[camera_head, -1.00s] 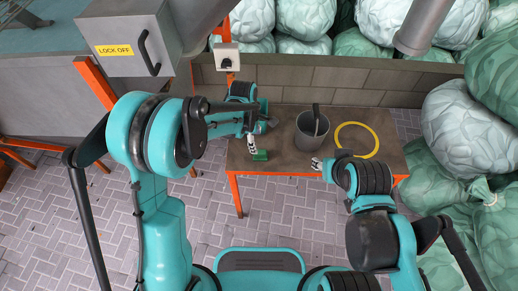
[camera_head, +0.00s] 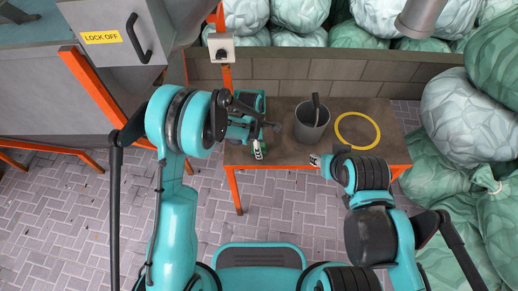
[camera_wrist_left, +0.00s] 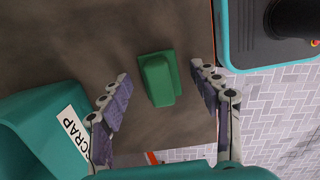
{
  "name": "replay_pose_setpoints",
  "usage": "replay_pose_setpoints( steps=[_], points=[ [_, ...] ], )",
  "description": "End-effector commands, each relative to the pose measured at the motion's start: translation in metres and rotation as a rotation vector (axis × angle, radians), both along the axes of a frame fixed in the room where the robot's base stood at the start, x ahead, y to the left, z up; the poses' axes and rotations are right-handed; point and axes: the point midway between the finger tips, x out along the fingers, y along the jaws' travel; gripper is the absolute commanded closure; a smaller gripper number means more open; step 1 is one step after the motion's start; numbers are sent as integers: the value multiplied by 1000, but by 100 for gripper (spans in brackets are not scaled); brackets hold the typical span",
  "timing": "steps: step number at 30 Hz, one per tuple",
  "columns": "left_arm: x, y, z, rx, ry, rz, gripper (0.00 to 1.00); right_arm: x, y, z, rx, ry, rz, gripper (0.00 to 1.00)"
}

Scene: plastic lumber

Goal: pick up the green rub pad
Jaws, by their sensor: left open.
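The green rub pad (camera_wrist_left: 157,79) is a green block with a raised grip, lying on the brown table (camera_wrist_left: 90,45). In the left wrist view it sits between the spread fingers of my left gripper (camera_wrist_left: 160,98), not touched by either one. In the head view my left gripper (camera_head: 258,152) is over the table's front left part and mostly covers the pad. My right gripper (camera_head: 315,160) is at the table's front edge, apart from the pad; its finger opening is too small to judge.
A teal bin marked SCRAP (camera_wrist_left: 35,125) stands close beside the left fingers. On the table are a grey bucket (camera_head: 312,125) with a dark handle inside and a yellow ring (camera_head: 357,131). A low block wall (camera_head: 330,75) is behind, with wrapped bales (camera_head: 460,115) at right.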

Motion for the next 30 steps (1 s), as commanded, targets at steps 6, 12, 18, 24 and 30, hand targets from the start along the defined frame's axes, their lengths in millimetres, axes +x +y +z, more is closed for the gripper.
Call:
replay_pose_setpoints(
  steps=[6,12,18,24,30],
  points=[
    [0,0,1,0,0,0,74,0,0,1,0,0,0,60],
    [0,0,1,0,0,0,90,0,0,1,0,0,0,60],
    [0,0,3,0,0,0,90,0,0,2,0,0,0,60],
    [0,0,20,0,0,0,90,0,0,11,0,0,0,60],
    [-4,-13,53,0,0,-5,90,0,0,28,0,0,0,60]
  ],
)
